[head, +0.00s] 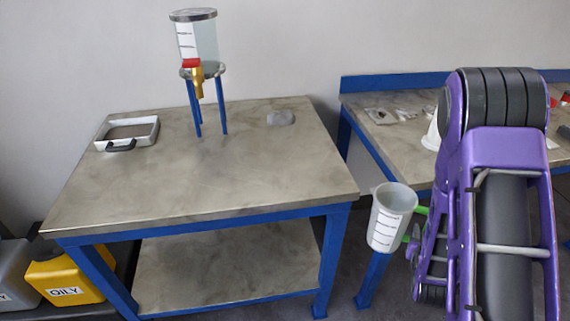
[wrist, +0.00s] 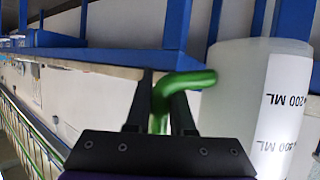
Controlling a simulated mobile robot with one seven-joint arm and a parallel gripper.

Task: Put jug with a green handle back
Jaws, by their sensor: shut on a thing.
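The jug (head: 391,218) is translucent white with a scale on its side and a green handle (head: 418,224). It hangs nearly upright in the air, to the right of the near table's front right corner in the head view. In the wrist view the jug (wrist: 262,110) fills the right side, and its green handle (wrist: 162,103) lies between the two dark fingers. My gripper (wrist: 160,105) is shut on the handle. In the head view my purple arm hides most of the gripper.
A metal-topped table (head: 240,185) with blue legs carries a tray (head: 127,133), a vessel on a blue stand (head: 197,45) and a grey lump (head: 281,118). A second bench (head: 390,140) stands behind at right. A yellow "OILY" can (head: 65,282) is at lower left. The table's front is clear.

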